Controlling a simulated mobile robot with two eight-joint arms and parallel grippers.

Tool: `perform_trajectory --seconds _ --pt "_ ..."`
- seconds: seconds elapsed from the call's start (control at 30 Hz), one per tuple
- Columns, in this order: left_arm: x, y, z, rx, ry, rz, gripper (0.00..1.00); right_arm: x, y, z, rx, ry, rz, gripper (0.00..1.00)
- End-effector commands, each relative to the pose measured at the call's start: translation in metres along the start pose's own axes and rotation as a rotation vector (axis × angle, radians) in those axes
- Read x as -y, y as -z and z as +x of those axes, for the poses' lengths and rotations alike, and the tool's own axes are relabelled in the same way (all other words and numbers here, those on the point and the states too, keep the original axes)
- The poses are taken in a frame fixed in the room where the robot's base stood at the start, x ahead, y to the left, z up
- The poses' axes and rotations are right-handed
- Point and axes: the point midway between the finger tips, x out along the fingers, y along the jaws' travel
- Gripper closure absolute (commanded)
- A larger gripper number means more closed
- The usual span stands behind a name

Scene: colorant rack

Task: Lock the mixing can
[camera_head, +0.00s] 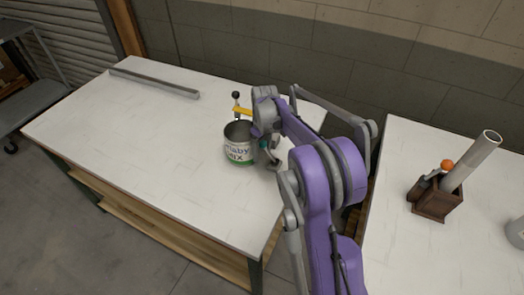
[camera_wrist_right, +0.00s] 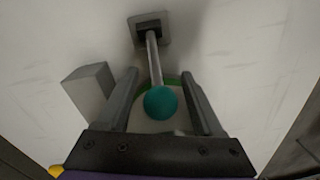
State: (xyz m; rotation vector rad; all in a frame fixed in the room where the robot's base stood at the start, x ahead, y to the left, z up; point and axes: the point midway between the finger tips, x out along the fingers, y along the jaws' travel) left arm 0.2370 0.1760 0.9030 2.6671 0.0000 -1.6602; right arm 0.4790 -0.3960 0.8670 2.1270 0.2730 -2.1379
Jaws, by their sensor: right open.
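The mixing can (camera_head: 238,152), white with dark lettering and a green lower band, stands upright on the white table. A yellow piece (camera_head: 242,111) and a lever with a black ball (camera_head: 236,95) show behind its rim. My right gripper (camera_head: 267,152) is at the can's right side and partly hidden by my arm. In the right wrist view the open gripper (camera_wrist_right: 161,80) has a teal ball knob (camera_wrist_right: 160,102) between its fingers, apart from both. A grey rod (camera_wrist_right: 154,60) runs from the knob to a grey bracket (camera_wrist_right: 150,29). My left gripper is out of view.
A long grey bar (camera_head: 154,82) lies at the table's back left. The white table (camera_head: 120,140) is clear left of the can. A second table at right holds a brown holder (camera_head: 436,202) with a tube. A grey cart (camera_head: 45,100) stands at left.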

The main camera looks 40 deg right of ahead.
Motion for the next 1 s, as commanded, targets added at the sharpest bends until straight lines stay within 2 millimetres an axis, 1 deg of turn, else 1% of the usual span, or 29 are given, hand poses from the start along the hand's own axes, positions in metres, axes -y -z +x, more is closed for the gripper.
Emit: perform_trajectory --seconds 0.23,0.27,0.3,0.37,0.4,0.47,0.5,0.63,1.0 --pt "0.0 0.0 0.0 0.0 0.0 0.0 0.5 0.0001 0.0001 0.0012 0.0 0.0 0.0 0.31" --pt "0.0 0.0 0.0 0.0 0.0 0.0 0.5 0.0001 0.0001 0.0012 0.0 0.0 0.0 0.33" --pt "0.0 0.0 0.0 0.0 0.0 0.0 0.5 0.0002 0.0001 0.0012 0.0 0.0 0.0 0.41" --pt "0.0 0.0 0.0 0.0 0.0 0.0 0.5 0.0002 0.0001 0.0011 0.0 0.0 0.0 0.51" --pt "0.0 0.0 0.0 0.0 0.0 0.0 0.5 0.0002 0.0001 0.0011 0.0 0.0 0.0 0.58" --pt "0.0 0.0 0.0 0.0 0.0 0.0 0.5 0.0002 0.0001 0.001 0.0 0.0 0.0 0.69" --pt "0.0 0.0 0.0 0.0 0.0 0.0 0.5 0.0002 0.0001 0.001 0.0 0.0 0.0 0.77" --pt "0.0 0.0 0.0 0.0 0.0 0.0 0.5 0.0002 0.0001 0.001 0.0 0.0 0.0 1.0" --pt "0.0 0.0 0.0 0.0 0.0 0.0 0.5 0.0001 0.0 0.0008 0.0 0.0 0.0 1.0"
